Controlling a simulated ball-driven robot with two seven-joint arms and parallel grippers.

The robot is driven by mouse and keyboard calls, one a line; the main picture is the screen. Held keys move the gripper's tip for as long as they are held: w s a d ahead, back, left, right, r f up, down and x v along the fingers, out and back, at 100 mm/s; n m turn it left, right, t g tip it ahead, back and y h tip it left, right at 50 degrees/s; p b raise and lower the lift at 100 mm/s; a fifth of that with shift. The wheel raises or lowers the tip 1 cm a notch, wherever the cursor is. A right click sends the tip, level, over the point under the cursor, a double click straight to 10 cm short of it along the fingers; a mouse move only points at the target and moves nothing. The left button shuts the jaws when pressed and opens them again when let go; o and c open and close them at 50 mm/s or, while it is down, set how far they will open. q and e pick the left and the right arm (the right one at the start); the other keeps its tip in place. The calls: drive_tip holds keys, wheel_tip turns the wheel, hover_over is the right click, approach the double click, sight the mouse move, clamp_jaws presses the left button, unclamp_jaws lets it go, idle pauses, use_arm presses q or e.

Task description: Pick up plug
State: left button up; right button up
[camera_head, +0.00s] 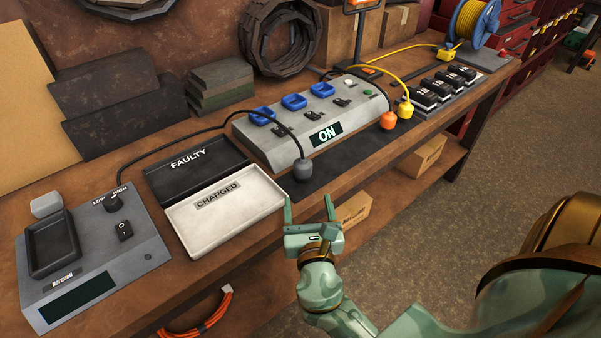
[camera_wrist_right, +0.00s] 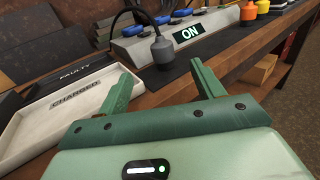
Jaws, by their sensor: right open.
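A grey plug (camera_head: 302,171) on a black cable stands on the black mat at the bench's front edge, below the ON panel. It also shows in the right wrist view (camera_wrist_right: 163,51), ahead of and between the fingertips. An orange plug (camera_head: 388,120) and a yellow plug (camera_head: 405,110) stand farther right along the mat. My right gripper (camera_head: 308,206) is open and empty in front of the bench edge, short of the grey plug and apart from it. My left gripper is not in view.
The ON panel (camera_head: 322,133) with blue sockets stands behind the mat (camera_head: 345,157). The white CHARGED tray (camera_head: 226,214) and black FAULTY tray (camera_head: 195,165) lie left of the plug. A grey charger unit (camera_head: 140,240) is farther left. Cardboard boxes sit on the lower shelf.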

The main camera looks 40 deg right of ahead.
sight(302, 158)
drive_tip(key=x, duration=0.7)
drive_tip(key=b+x, duration=0.1)
drive_tip(key=x, duration=0.7)
drive_tip(key=shift+w+d+f, duration=0.15)
drive_tip(key=shift+f, duration=0.05)
drive_tip(key=shift+c, duration=0.4)
drive_tip(key=c, duration=1)
